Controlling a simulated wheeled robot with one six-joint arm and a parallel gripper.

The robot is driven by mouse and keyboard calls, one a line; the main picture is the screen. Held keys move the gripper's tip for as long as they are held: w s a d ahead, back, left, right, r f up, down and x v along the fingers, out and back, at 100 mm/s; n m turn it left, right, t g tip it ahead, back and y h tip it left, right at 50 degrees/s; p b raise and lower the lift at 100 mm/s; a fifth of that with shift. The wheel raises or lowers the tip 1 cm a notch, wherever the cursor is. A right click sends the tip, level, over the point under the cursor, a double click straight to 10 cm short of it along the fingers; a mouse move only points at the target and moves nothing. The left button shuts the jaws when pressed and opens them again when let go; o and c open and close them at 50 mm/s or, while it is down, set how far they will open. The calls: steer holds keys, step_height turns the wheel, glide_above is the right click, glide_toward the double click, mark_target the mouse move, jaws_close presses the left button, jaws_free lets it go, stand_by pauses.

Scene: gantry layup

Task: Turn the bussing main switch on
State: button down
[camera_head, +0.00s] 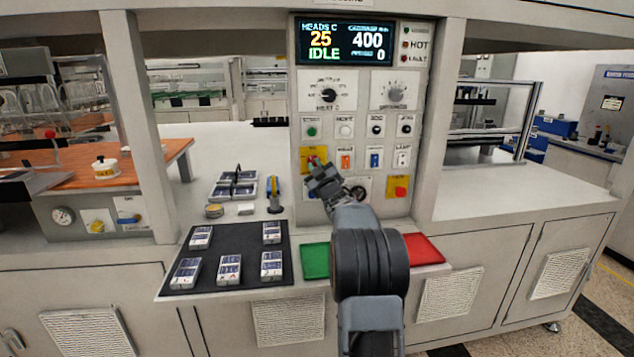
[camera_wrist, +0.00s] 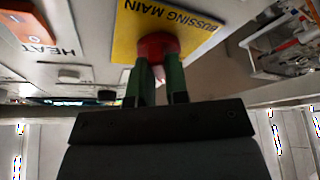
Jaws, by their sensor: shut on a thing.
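The bussing main switch is a red knob (camera_wrist: 157,46) on a yellow plate (camera_wrist: 140,22) lettered BUSSING MAIN, upside down in the wrist view. In the head view the yellow plate (camera_head: 305,154) is at the lower left of the control panel, and my gripper partly covers it. My gripper (camera_wrist: 158,74) is shut on the red knob, with its green fingers on both sides of it. In the head view my gripper (camera_head: 316,168) reaches up to the plate from below. The knob's exact angle is hard to tell.
The panel (camera_head: 363,130) has a display (camera_head: 345,42) reading IDLE, dials and small switches. An orange HEAT rocker (camera_wrist: 22,24) is close by. A red button on yellow (camera_head: 399,189) is at lower right. A black mat (camera_head: 250,255) with several packets and green (camera_head: 315,261) and red (camera_head: 424,248) trays lie below.

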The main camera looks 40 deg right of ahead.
steer(key=m+h+b, duration=0.2)
steer(key=m+b, duration=0.1)
steer(key=m, duration=0.1)
steer(key=m+h+b, duration=0.2)
steer(key=m+b, duration=0.2)
steer(key=m, duration=0.1)
steer(key=shift+a+f+g, duration=0.15)
steer(key=shift+f+g, duration=0.05)
steer(key=shift+g, duration=0.2)
steer(key=shift+w+r+m+h, duration=0.1)
steer(key=shift+m+h, duration=0.2)
steer(key=shift+h, duration=0.1)
steer(key=c, duration=1.1)
jaws_free()
steer(key=b+v, duration=0.3)
steer(key=v, duration=1.1)
steer(key=shift+r, duration=0.1)
